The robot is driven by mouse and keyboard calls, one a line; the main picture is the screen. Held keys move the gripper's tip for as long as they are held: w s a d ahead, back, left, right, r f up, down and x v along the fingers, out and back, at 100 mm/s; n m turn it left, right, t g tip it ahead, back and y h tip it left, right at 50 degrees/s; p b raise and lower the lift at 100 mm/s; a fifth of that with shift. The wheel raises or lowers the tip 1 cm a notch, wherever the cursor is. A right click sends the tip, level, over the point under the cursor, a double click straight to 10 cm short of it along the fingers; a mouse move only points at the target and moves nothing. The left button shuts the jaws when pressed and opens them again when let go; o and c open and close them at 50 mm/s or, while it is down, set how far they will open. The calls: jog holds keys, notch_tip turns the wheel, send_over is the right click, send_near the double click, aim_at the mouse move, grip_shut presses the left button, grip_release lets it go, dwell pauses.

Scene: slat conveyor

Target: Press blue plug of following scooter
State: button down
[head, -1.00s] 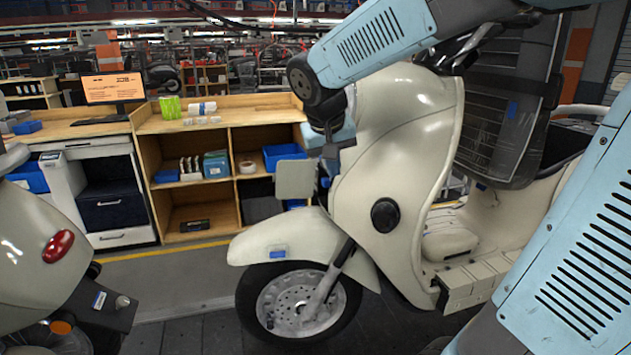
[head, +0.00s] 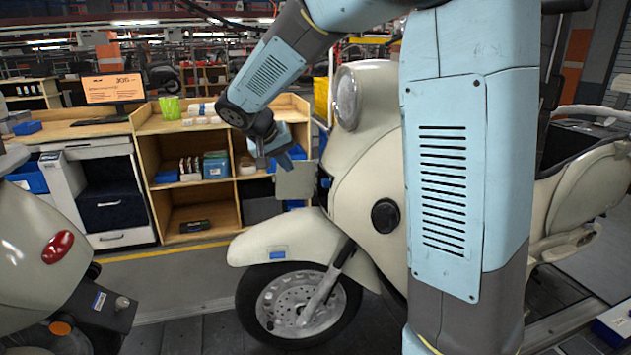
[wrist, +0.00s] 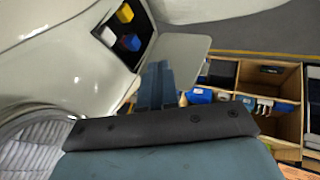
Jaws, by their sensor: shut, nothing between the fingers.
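The cream following scooter (head: 350,180) stands at the middle of the head view, partly hidden behind my arm. In the wrist view, a dark recess (wrist: 118,48) in its front body (wrist: 60,60) holds a blue plug (wrist: 129,42) and a yellow plug (wrist: 124,13). A pale flap (wrist: 175,52) sticks out beside the recess and also shows in the head view (head: 296,181). My gripper (head: 287,160) is shut and empty, just above this flap in the picture. In the wrist view its fingers (wrist: 156,84) overlap the flap's edge, apart from the blue plug.
Another cream scooter (head: 38,250) stands at the left edge. Behind is a wooden shelf unit (head: 147,180) with blue bins and boxes. The round headlight (head: 346,98) is close to the right of my forearm. Open floor lies between the scooters.

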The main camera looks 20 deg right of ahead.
aim_at(326, 183)
jog(key=shift+f, duration=0.1)
jog(key=w+d+f, duration=0.3)
jog(key=d+f, duration=0.4)
jog(key=d, duration=0.1)
jog(key=shift+w+d+f, duration=0.35)
jog(key=shift+w+f, duration=0.05)
dwell(0.4)
